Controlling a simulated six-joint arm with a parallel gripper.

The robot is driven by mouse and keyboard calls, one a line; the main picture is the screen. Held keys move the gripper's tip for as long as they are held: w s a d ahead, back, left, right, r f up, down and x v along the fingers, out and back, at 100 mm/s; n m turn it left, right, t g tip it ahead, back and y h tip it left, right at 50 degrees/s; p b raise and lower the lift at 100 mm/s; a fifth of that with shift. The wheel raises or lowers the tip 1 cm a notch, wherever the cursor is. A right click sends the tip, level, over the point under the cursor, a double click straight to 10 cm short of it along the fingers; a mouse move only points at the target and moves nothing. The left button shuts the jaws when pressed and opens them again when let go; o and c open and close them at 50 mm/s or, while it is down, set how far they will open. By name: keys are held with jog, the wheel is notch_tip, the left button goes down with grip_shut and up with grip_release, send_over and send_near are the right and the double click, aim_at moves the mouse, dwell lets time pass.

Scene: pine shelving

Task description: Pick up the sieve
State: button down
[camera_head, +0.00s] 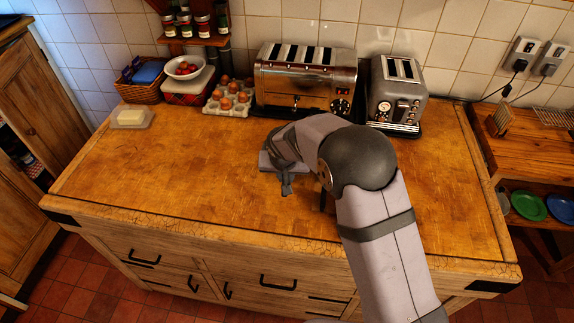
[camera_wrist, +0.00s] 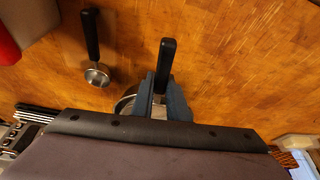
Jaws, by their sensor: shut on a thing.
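My gripper (camera_wrist: 160,84) is shut on the handle of a black-handled metal utensil (camera_wrist: 168,50), seemingly the sieve, in the wrist view. The handle stands out between the fingers. Part of a round metal rim shows beside the left finger; the rest is hidden by my gripper. I cannot tell whether it touches the worktop. In the head view my gripper (camera_head: 286,186) is low over the middle of the worktop, and my arm hides the held utensil.
A second black-handled utensil with a small round metal bowl (camera_wrist: 97,75) lies to the left in the wrist view, near a red object (camera_wrist: 8,42). A wide toaster (camera_head: 305,82), a smaller toaster (camera_head: 397,95) and an egg tray (camera_head: 230,98) line the back.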

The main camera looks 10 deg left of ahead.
notch_tip(320, 180, up, 10)
jog(key=b, duration=0.3)
jog(key=shift+f, duration=0.1)
dwell(0.5)
jog(key=shift+a+f+b, duration=0.3)
jog(key=shift+f+b, duration=0.25)
jog(key=shift+f, duration=0.25)
jog(key=shift+a+f+b, duration=0.35)
jog(key=shift+f+b, duration=0.2)
jog(key=shift+f, duration=0.2)
jog(key=shift+a+f+b, duration=0.3)
jog(key=shift+f+b, duration=0.25)
jog(key=shift+f, duration=0.25)
